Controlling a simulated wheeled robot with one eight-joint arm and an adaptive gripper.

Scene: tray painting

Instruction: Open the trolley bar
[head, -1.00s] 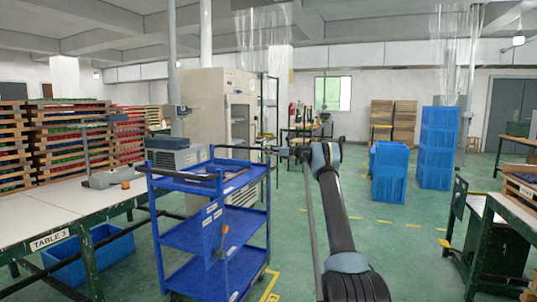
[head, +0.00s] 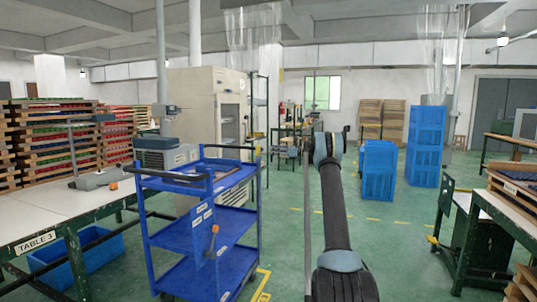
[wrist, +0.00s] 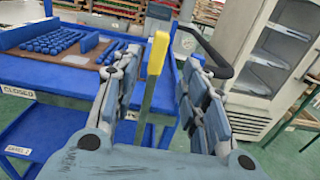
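The blue trolley (head: 185,240) stands left of centre in the head view, with several shelves and a labelled blue front piece with an orange-topped lever (head: 214,229). My gripper (wrist: 160,62) is open. A yellow-tipped upright piece (wrist: 157,55) shows between the fingers; I cannot tell whether they touch it. The gripper is mostly hidden behind my arm in the head view.
A pale cabinet (head: 205,110) stands behind the trolley. Table 3 (head: 50,215) is on the left, with a blue crate (head: 75,248) under it. Blue crate stacks (head: 422,145) stand at the right back.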

